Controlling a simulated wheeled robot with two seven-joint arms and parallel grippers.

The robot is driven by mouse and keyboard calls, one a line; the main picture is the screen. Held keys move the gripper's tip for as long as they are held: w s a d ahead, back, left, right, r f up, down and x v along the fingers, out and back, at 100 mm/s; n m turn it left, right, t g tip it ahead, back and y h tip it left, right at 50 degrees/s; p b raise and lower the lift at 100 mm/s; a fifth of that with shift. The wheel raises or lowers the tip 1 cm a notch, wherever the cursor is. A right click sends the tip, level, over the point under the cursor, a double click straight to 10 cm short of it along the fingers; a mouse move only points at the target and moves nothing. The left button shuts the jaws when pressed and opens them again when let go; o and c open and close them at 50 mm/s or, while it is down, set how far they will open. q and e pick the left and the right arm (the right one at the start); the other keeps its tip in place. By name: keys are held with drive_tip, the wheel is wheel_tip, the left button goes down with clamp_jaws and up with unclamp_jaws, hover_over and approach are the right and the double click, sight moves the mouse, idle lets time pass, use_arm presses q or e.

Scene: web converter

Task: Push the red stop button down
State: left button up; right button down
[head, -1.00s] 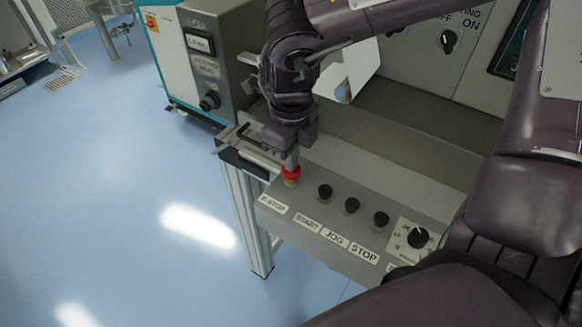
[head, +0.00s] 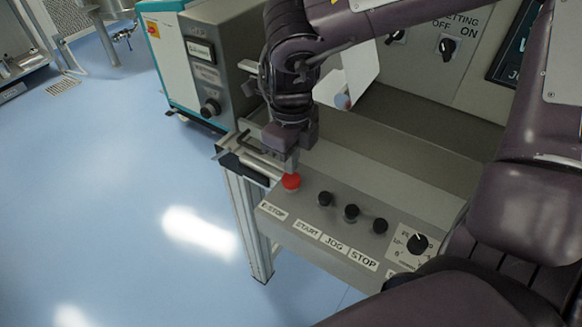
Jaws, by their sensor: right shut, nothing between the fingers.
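The red stop button (head: 291,181) is a round red knob at the left end of the grey control panel, above the E-STOP label (head: 273,211). My right gripper (head: 290,168) is shut and empty, pointing down at the button. Its fingertips are at the upper far edge of the red knob in the picture. I cannot tell whether they touch it, or how far down the knob is. My left gripper is not in view.
Several black buttons (head: 351,212) and a black dial (head: 417,243) sit on the panel right of the red button. A grey rail with a dark handle (head: 252,146) lies behind-left. A cabinet (head: 207,75) stands further back. Open blue floor (head: 120,190) is at left.

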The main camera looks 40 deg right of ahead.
sight(291, 178)
wheel_tip(291, 178, up, 6)
drive_tip(key=p, duration=0.3)
drive_tip(key=shift+f, duration=0.2)
